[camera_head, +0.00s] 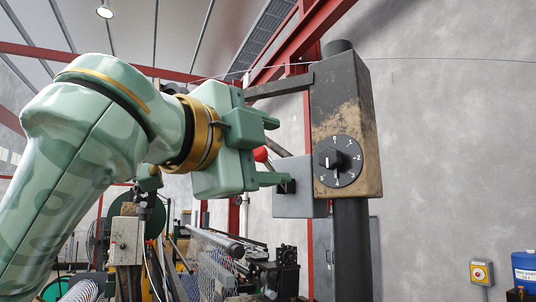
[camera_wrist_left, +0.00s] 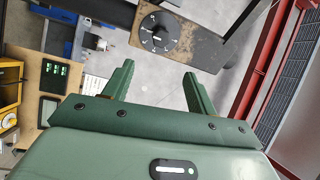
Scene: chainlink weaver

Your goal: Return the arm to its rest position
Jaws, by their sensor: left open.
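My left gripper (camera_head: 272,151) is raised in the upper middle of the head view, with its arm coming in from the left. Its two green fingers are apart, with nothing seen between them. They point right, towards a dark post-mounted control box (camera_head: 347,120) with a worn, rusty face. A round black dial (camera_head: 338,161) with numbers sits on the box's lower front. The left wrist view shows the open fingers (camera_wrist_left: 154,88) and, beyond them, the dial (camera_wrist_left: 158,32) on its box. The fingers look apart from the dial. My right gripper is in neither view.
A red ball-topped lever (camera_head: 261,154) shows just behind the fingers. A grey box (camera_head: 294,187) sits left of the post. Machinery with wire mesh (camera_head: 215,275) stands below. A blue drum (camera_head: 525,270) and a yellow button box (camera_head: 481,272) are at the far right.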

